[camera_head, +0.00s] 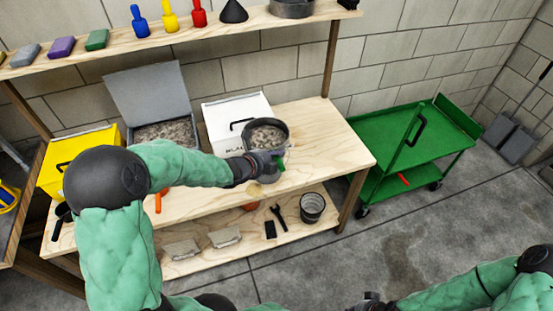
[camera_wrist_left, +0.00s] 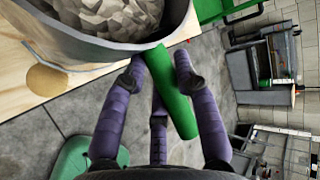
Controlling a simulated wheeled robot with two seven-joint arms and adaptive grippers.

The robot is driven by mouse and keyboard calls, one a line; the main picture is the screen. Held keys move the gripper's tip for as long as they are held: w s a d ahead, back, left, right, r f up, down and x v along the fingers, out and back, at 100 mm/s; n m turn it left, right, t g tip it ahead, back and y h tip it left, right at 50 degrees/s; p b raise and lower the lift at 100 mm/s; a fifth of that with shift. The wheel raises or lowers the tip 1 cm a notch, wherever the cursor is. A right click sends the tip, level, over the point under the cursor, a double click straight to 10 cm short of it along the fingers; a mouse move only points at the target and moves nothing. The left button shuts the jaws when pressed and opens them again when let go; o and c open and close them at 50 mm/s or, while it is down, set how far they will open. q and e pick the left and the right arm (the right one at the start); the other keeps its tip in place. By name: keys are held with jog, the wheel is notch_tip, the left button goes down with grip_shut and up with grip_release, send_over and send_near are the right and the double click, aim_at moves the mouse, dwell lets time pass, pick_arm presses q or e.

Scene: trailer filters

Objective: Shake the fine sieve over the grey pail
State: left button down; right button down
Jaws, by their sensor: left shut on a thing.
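The sieve (camera_head: 286,143) is a round grey pan with a dark rim, full of grey-brown gravel. It is above the right part of the wooden bench top. My left gripper (camera_head: 270,167) is shut on its green handle, near the bench's front edge. In the left wrist view the purple fingers close around the green handle (camera_wrist_left: 175,95), and the sieve's wall (camera_wrist_left: 110,52) shows with gravel inside. A grey pail (camera_head: 312,208) stands on the lower shelf, below and right of the sieve. My right gripper (camera_head: 370,300) is only partly visible at the bottom edge; its fingers are unclear.
A white box (camera_head: 225,112) stands behind the sieve, with an open grey bin (camera_head: 150,95) and a yellow box (camera_head: 75,150) further left. A green cart (camera_head: 400,150) is right of the bench. The lower shelf (camera_head: 185,265) also holds stone blocks and tools. Floor in front is clear.

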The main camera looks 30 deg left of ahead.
aim_at(278, 148)
pick_arm(q)
jog(key=shift+w+a+r+p, duration=0.15)
jog(key=shift+w+a+p, duration=0.75)
jog(key=shift+w+a, duration=0.3)
jog(key=shift+s+d+b, duration=0.2)
jog(key=shift+s+b, duration=0.1)
jog(key=shift+b, duration=0.15)
jog(key=shift+s+d+b, duration=1.5)
jog(key=shift+s+d, duration=0.2)
jog(key=shift+d, duration=0.3)
jog(key=shift+w+a+p, duration=0.3)
jog(key=shift+a, duration=0.05)
jog(key=shift+w+a, duration=0.65)
jog(key=shift+a, duration=0.15)
jog(key=shift+r+p, duration=2.1)
jog(key=shift+r, duration=0.45)
